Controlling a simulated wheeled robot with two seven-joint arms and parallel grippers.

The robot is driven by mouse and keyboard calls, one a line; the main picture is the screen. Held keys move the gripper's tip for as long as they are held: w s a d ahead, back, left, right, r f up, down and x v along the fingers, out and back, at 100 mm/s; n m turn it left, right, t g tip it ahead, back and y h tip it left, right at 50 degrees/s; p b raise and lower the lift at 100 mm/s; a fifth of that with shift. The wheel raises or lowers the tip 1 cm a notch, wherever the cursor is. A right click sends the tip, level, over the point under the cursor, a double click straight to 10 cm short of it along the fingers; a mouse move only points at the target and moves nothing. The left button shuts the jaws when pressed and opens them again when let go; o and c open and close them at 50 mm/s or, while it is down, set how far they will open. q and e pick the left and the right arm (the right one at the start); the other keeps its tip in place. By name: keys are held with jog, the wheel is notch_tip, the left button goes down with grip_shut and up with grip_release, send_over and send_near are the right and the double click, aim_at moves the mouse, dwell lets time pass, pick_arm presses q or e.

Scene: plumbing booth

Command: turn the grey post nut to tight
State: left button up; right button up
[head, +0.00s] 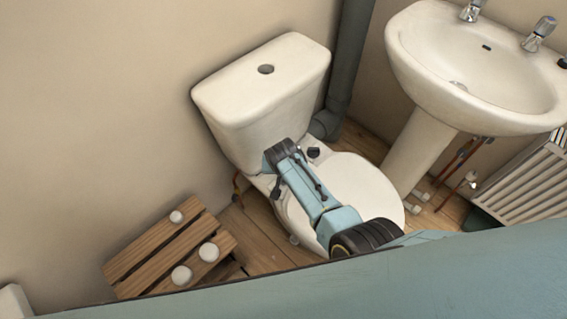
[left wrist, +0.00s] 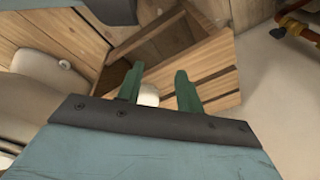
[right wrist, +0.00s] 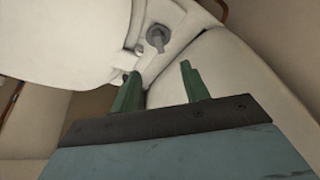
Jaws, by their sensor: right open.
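In the right wrist view a grey fitting with a short stem (right wrist: 158,40) stands at the back of the white toilet pan; it looks like the grey post nut. A dark grey piece at the seat hinge (head: 314,152) shows in the head view; I cannot tell if it is the same part. My right gripper (right wrist: 157,86) is open and empty, with the fitting beyond its fingertips. In the head view my right arm reaches over the toilet lid (head: 350,185) and its fingertips are hidden. My left gripper (left wrist: 158,84) is open, its fingers apart in front of the wooden stool (left wrist: 212,84).
The cistern (head: 262,95) stands behind the lid. A slatted wooden stool (head: 165,250) with white round objects is at the left. A dark soil pipe (head: 348,65), a basin (head: 470,60) and a radiator (head: 525,185) are at the right. Pipework (left wrist: 295,22) shows in the left wrist view.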

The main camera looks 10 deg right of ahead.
pick_arm(q)
jog(key=shift+s+a+f+p, duration=0.1)
jog(key=shift+s+f+p, duration=0.15)
jog(key=shift+s+f, duration=0.4)
jog(key=shift+s+a+f+p, duration=0.1)
jog(key=shift+s+f+p, duration=0.2)
jog(key=shift+s, duration=0.5)
jog(key=shift+s+a+f+p, duration=0.1)
jog(key=shift+s+f+p, duration=0.1)
jog(key=shift+s+f, duration=0.45)
pick_arm(e)
jog(key=shift+v, duration=1.4)
pick_arm(q)
jog(key=shift+s+r, duration=0.1)
jog(key=shift+r, duration=0.05)
